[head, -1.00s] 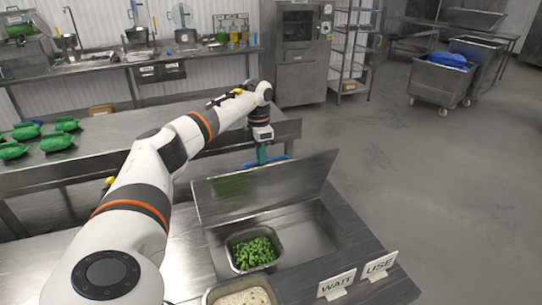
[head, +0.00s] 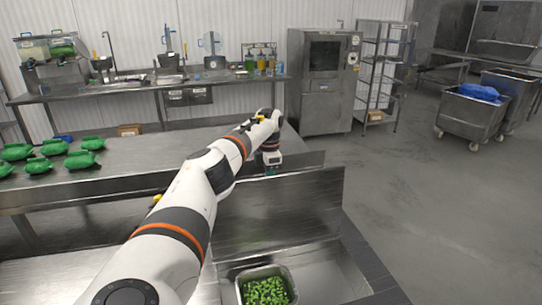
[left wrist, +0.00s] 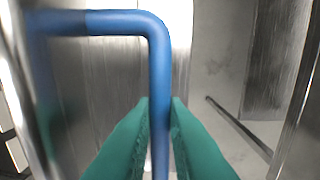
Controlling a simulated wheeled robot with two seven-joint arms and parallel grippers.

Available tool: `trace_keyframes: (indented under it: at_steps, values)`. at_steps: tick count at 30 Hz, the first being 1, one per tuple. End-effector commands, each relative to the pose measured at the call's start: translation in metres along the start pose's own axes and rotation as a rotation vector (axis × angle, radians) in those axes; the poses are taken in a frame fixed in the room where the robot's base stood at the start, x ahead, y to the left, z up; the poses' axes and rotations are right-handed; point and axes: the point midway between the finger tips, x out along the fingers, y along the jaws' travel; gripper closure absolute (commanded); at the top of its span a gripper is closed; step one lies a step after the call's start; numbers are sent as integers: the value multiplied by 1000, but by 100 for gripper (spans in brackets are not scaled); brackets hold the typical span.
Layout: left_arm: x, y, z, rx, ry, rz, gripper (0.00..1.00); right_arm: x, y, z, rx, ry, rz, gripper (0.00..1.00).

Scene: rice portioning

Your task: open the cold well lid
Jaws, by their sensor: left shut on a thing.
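The cold well lid (head: 285,208) is a steel panel standing raised along the far side of the open cold well in the head view. Its blue handle (left wrist: 159,65) is on the far side, hidden in the head view but large in the left wrist view. My left gripper (head: 271,170) is just beyond the lid's top edge, its fingertips mostly hidden there. In the left wrist view, the green fingers of my left gripper (left wrist: 162,103) are shut on the handle's straight bar. My right gripper is not in view.
A steel pan of green peas (head: 264,291) sits in the well. Green bags (head: 55,147) lie on the counter at the left. An oven (head: 325,80), a wire rack (head: 378,75) and carts (head: 470,115) stand at the back. Open floor lies at the right.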

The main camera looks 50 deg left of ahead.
Motion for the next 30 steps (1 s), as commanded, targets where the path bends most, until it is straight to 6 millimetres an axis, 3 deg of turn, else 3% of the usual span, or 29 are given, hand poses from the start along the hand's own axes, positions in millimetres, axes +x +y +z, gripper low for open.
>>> trace_keyframes:
  at_steps: [9,10,14,23,26,30]
  values:
    - [5,1,2,0,-11,5,100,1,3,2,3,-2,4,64]
    - [5,1,2,0,-11,5,84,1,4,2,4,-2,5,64]
    - [4,1,1,0,-8,4,66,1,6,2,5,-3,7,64]
    - [-1,0,0,0,-1,2,66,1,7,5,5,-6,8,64]
    - [-9,0,0,0,1,1,66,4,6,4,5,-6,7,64]
    - [-34,-1,-1,0,4,1,66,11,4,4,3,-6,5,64]
